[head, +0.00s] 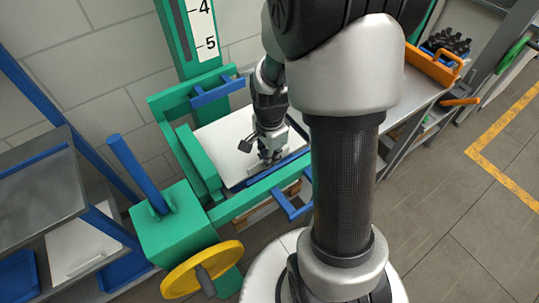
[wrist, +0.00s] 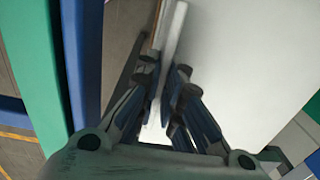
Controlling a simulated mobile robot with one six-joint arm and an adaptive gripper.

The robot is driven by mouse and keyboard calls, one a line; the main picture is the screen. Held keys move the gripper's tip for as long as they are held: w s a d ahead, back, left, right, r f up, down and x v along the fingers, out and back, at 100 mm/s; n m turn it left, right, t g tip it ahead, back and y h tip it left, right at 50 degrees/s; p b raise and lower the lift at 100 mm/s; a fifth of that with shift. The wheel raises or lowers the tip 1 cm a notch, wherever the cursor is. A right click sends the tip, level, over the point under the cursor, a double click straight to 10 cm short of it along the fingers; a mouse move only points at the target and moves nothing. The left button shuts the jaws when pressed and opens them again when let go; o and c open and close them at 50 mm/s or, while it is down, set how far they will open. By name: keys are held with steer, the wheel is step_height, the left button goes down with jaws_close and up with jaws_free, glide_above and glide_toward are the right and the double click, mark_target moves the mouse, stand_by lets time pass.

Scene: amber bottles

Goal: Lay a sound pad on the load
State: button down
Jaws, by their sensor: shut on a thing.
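A flat white pad (head: 222,143) lies level inside the green frame, on or just above the load; I cannot tell whether it touches. It fills the right of the wrist view (wrist: 245,60). My gripper (head: 268,160) points down at the pad's near right part. In the wrist view my gripper (wrist: 165,85) is shut on a raised white strip of the pad, near its edge. Brown wooden edges (head: 252,218) show below the frame, probably the load. My arm hides the right end of the pad.
The green frame (head: 165,115) with blue bars (head: 218,92) surrounds the pad closely. A yellow handwheel (head: 202,270) stands in front. Another white pad (head: 80,247) lies on a lower shelf at left. An orange-handled tray (head: 435,67) stands at the back right.

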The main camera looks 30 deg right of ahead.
steer(key=c, duration=1.7)
jaws_free()
steer(key=shift+o, duration=0.2)
step_height(320, 180, up, 12)
steer(key=shift+s+a, duration=0.1)
steer(key=shift+s, duration=0.05)
steer(key=s+a+r+n+t, duration=0.2)
steer(key=s+a+r+n, duration=0.2)
steer(key=n, duration=0.4)
steer(key=s+a+r+n+t, duration=0.2)
steer(key=s+a+r+n, duration=0.3)
steer(key=s+n, duration=0.4)
steer(key=shift+s+a+r+n, duration=0.2)
steer(key=shift+a+n, duration=0.1)
steer(key=shift+a, duration=0.45)
